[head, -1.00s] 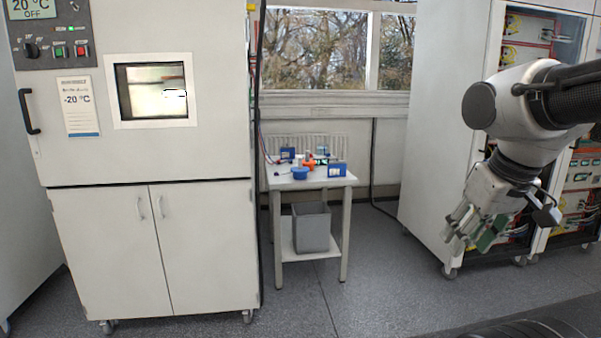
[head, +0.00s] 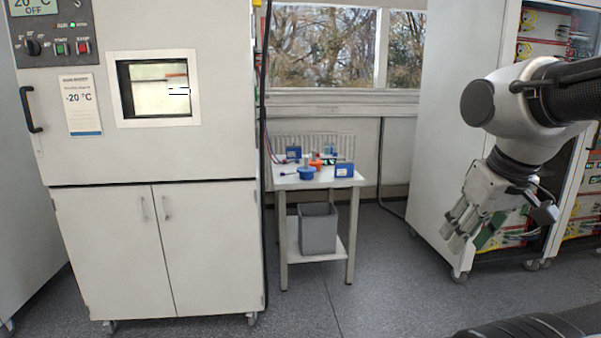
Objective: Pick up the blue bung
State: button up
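A round blue piece (head: 306,173), which looks like the blue bung, sits near the front edge of the small white table (head: 284,185). It is small in the picture, so its detail is hard to make out. My gripper (head: 456,228) hangs at the right, pointing down and left, well apart from the table. Its fingers look spread, with nothing clearly held between them. A green part shows beside the fingers; I cannot tell whether it belongs to the gripper or lies behind it.
A grey bin (head: 318,229) is on the lower shelf. A climatic chamber (head: 160,240) stands left, an open rack cabinet (head: 450,110) right. Floor (head: 390,280) before the table is clear.

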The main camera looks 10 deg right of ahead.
aim_at(306, 172)
jog(key=i+l+u, duration=0.3)
jog(key=i+l, duration=0.15)
jog(key=i, duration=0.4)
jog(key=i+l+u, duration=0.3)
jog(key=i+l, duration=0.35)
jog(key=i, duration=0.15)
jog(key=i+l+u, duration=0.15)
jog(key=i, duration=0.3)
jog(key=i+l+u, duration=0.1)
jog(key=i+l, duration=0.25)
jog(key=i, duration=0.15)
jog(key=i+l+u, duration=0.15)
jog(key=i+l, duration=0.15)
jog(key=i, duration=0.15)
